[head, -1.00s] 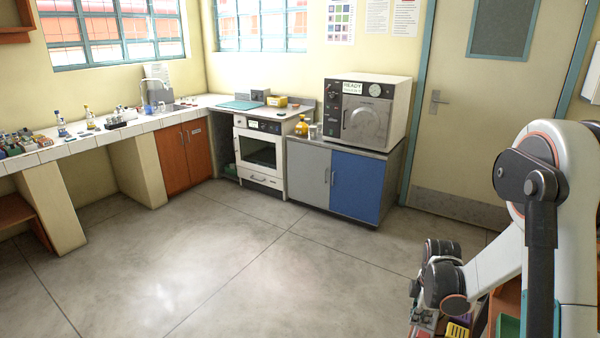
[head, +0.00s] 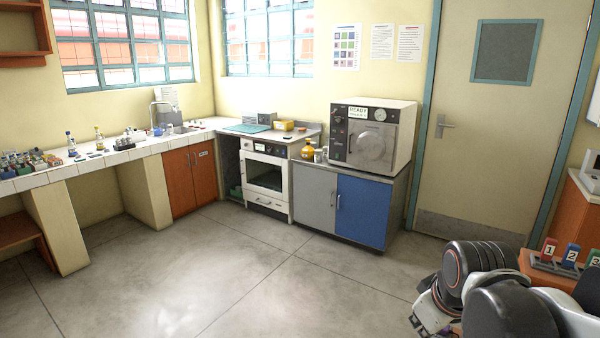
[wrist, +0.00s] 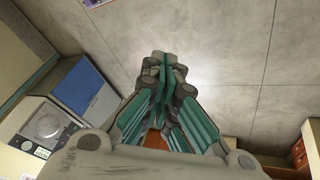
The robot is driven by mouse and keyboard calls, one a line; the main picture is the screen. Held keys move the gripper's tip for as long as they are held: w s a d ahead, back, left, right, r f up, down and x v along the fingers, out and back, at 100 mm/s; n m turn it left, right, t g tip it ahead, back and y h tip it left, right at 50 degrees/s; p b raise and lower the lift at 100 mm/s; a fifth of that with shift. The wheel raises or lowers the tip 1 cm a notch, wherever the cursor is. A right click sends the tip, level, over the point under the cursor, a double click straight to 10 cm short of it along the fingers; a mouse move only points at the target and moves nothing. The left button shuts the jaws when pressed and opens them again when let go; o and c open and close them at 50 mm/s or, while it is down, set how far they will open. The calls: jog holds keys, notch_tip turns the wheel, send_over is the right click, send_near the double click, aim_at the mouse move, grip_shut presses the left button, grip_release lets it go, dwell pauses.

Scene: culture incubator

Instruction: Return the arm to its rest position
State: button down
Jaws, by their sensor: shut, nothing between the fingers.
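My arm is folded low at the bottom right of the head view, its dark joints close to the camera. My gripper (wrist: 166,62) points away from the wrist camera, with its teal-lined fingers together at the tips and nothing between them. In the head view my gripper (head: 430,316) is partly visible at the bottom edge, left of the dark joints, over the floor. It touches nothing that I can see.
A white appliance with a READY sign (head: 371,134) stands on a grey and blue cabinet (head: 361,211). A tiled bench (head: 103,157) runs along the left. Numbered blocks (head: 571,255) stand at the right, near my arm. The middle floor (head: 200,280) is clear.

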jog(key=s+a+r+m+t, duration=0.2)
jog(key=s+m, duration=0.3)
jog(key=s, duration=0.4)
jog(key=shift+a+r, duration=0.15)
jog(key=shift+a, duration=0.65)
